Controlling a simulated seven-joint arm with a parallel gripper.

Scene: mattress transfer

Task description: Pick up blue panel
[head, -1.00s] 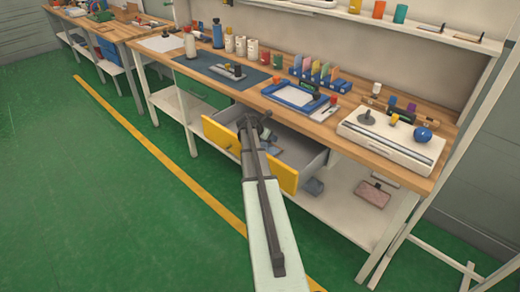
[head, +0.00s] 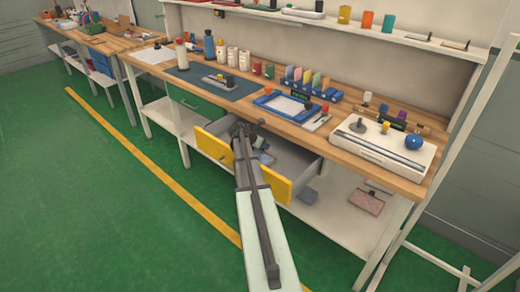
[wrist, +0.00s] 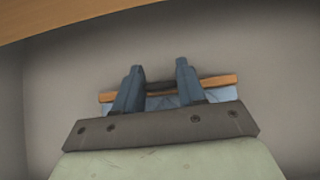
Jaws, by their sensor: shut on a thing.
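In the wrist view, a pale blue panel (wrist: 164,102) shows between and beside the fingers, with an orange-brown strip along its far edge and a dark piece (wrist: 160,86) at its middle. My gripper (wrist: 160,76) is shut on the panel, its two blue-grey fingers on either side of the dark piece. In the head view, my gripper (head: 242,130) is over the open drawer (head: 300,160) with the yellow front. A bluish patch (head: 265,158) shows inside the drawer beside my arm; I cannot tell whether it is the held panel. My arm hides part of the drawer.
The wooden bench top (head: 335,148) lies just above the drawer and carries a blue tray (head: 290,105), several bottles and a white device (head: 383,148). The green floor in front is clear.

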